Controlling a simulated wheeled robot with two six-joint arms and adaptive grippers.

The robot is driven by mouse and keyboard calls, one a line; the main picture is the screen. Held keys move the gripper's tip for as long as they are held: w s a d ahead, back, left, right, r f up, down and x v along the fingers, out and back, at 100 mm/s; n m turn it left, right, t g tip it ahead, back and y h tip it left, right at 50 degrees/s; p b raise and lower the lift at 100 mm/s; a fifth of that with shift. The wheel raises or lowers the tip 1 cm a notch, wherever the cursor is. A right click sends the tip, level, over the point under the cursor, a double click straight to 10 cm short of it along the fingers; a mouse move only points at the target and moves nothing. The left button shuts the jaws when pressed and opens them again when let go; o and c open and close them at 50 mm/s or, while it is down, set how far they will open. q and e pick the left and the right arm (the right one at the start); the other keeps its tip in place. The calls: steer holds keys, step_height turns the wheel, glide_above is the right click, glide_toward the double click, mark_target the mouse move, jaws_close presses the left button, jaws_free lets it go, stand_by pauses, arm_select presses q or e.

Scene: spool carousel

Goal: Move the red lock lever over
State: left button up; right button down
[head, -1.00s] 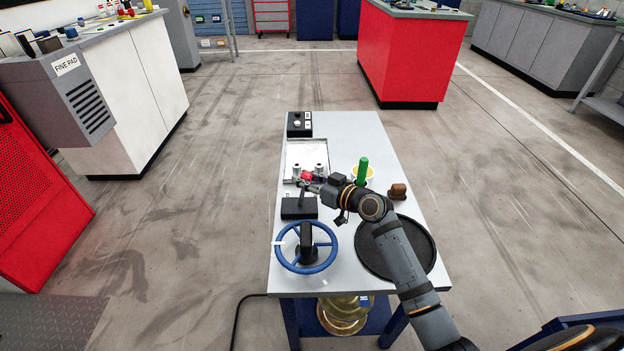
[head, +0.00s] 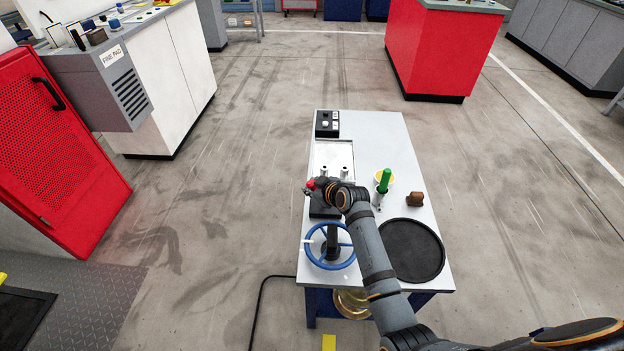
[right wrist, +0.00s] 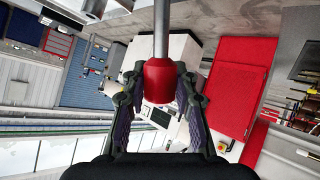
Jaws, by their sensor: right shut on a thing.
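The red knob of the lock lever (head: 310,185) shows at the left of the black lever base (head: 318,211) on the small table. In the right wrist view the red knob (right wrist: 158,82) sits between the two fingers, with its metal rod running up out of the picture. My right gripper (head: 315,184) is shut on this knob. The gripper partly hides the lever's rod in the head view. My left gripper is not in view.
A blue handwheel (head: 319,259) stands just in front of the lever base. A black box (head: 327,124) with buttons is at the table's back.

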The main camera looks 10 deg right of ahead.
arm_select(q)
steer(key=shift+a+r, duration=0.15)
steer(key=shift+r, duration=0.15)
arm_select(e)
steer(key=shift+a+f, duration=0.1)
steer(key=shift+a, duration=0.05)
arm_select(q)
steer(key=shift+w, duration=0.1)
arm_select(e)
steer(key=c, duration=1)
jaws_free()
steer(key=shift+s, duration=0.1)
steer(key=v, duration=1.1)
steer(key=shift+s+r, duration=0.25)
steer(key=shift+r, duration=0.15)
